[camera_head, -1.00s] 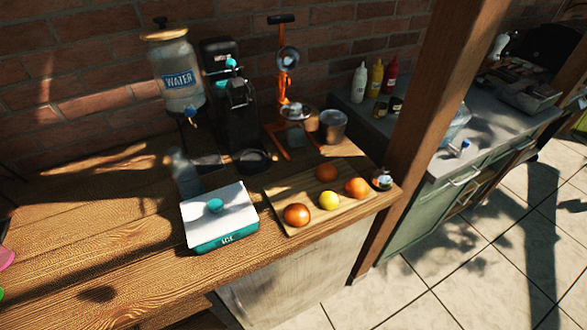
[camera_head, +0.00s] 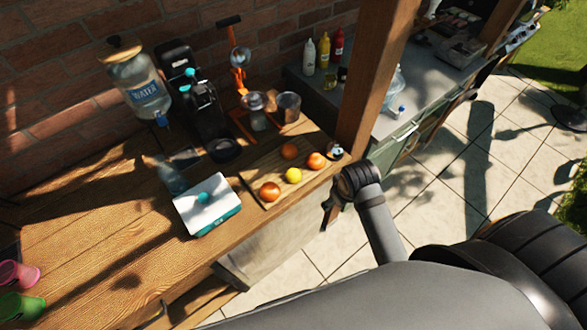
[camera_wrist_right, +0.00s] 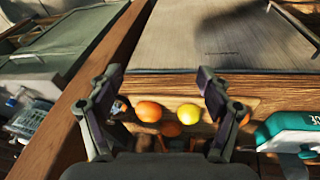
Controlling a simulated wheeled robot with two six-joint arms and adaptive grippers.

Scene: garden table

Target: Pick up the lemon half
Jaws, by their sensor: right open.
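The lemon half (camera_head: 293,175) is a small yellow round on the wooden cutting board (camera_head: 262,173), between orange fruits; its cut face cannot be made out. The lemon half also shows in the right wrist view (camera_wrist_right: 187,111), beyond and between my fingers. My right gripper (camera_head: 328,214) is beside the table's front edge, to the right of and nearer than the board, apart from the lemon half. In the right wrist view my right gripper (camera_wrist_right: 160,75) is open with nothing between its fingers. My left gripper is not in view.
Orange fruits (camera_head: 269,191) (camera_head: 316,160) lie close around the lemon half. A white and teal ice box (camera_head: 208,210) stands left of the board. A juicer press (camera_head: 240,75) stands behind it. A wooden post (camera_head: 372,90) rises to the right.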

